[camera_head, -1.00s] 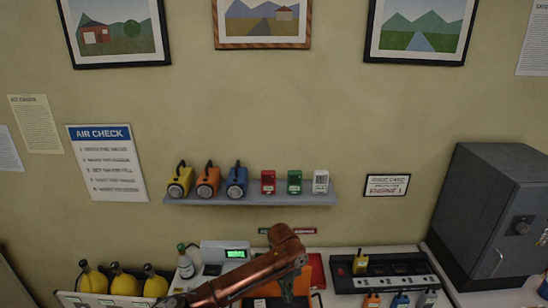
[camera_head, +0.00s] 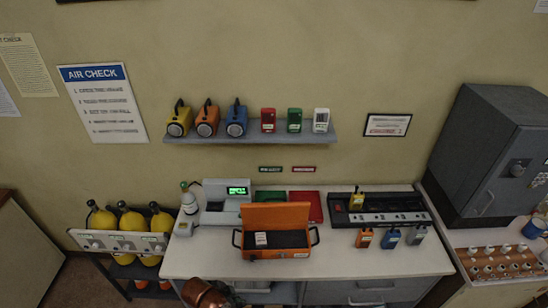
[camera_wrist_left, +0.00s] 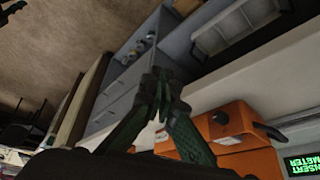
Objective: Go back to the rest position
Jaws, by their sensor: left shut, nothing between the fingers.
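My left gripper (camera_wrist_left: 160,85) shows in the left wrist view with its dark green fingers together and nothing between them. Beside and below its fingers in that view is the orange case (camera_wrist_left: 245,130). In the head view, a copper-coloured part of my left arm (camera_head: 208,293) shows at the bottom edge, in front of the desk. The gripper's fingers cannot be made out there. The orange case (camera_head: 275,253) stands open on the white desk (camera_head: 345,262). My right gripper is in neither view.
A black charger strip (camera_head: 385,217) holds a yellow radio (camera_head: 357,200); several radios stand before it. Yellow cylinders (camera_head: 132,220) stand in a rack at left. A grey safe (camera_head: 490,150) is at right. A wall shelf (camera_head: 250,138) holds lamps and small devices.

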